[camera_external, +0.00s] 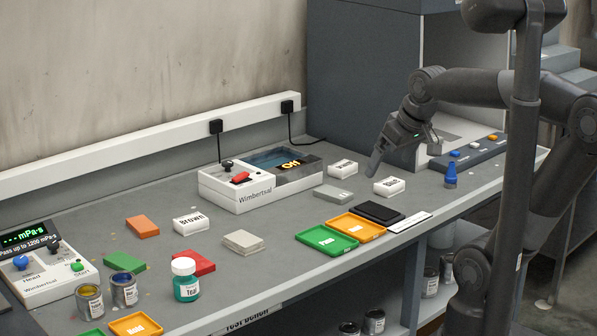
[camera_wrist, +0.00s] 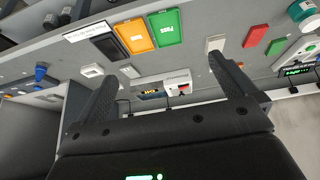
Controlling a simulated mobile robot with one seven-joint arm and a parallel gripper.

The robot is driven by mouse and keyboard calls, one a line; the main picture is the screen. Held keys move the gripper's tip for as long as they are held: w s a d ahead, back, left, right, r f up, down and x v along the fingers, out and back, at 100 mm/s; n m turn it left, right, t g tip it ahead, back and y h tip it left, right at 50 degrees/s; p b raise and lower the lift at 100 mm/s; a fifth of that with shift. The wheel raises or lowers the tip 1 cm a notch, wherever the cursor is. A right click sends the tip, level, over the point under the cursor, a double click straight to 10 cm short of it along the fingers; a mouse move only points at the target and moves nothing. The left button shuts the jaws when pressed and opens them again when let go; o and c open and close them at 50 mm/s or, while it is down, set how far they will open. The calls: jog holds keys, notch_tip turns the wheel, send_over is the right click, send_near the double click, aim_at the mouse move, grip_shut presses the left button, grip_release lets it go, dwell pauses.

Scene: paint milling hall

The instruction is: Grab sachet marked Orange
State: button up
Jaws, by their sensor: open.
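An orange sachet (camera_external: 142,227) lies flat on the grey bench at the left of the external view, left of the white sachet marked Brown (camera_external: 191,224). No writing can be read on its visible faces.
Red (camera_external: 194,262), green (camera_external: 124,262), beige (camera_external: 243,242) and grey (camera_external: 335,194) sachets lie about the bench. Green (camera_external: 326,239), orange (camera_external: 356,227) and black (camera_external: 380,212) trays line the front. Paint jars (camera_external: 185,280) stand front left.

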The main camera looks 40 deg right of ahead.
jog(key=w+d+r, duration=0.2)
jog(key=w, duration=0.4)
jog(key=w+d+r, duration=0.2)
jog(key=w, duration=0.4)
jog(key=n+g, duration=0.1)
send_over(344, 165)
jog(key=s, duration=0.2)
jog(key=f, duration=2.2)
jog(key=shift+w, duration=0.25)
jog(key=x, duration=0.5)
jog(key=shift+s+d+f, duration=0.15)
jog(key=shift+s+d, duration=0.05)
jog(key=c, duration=1.1)
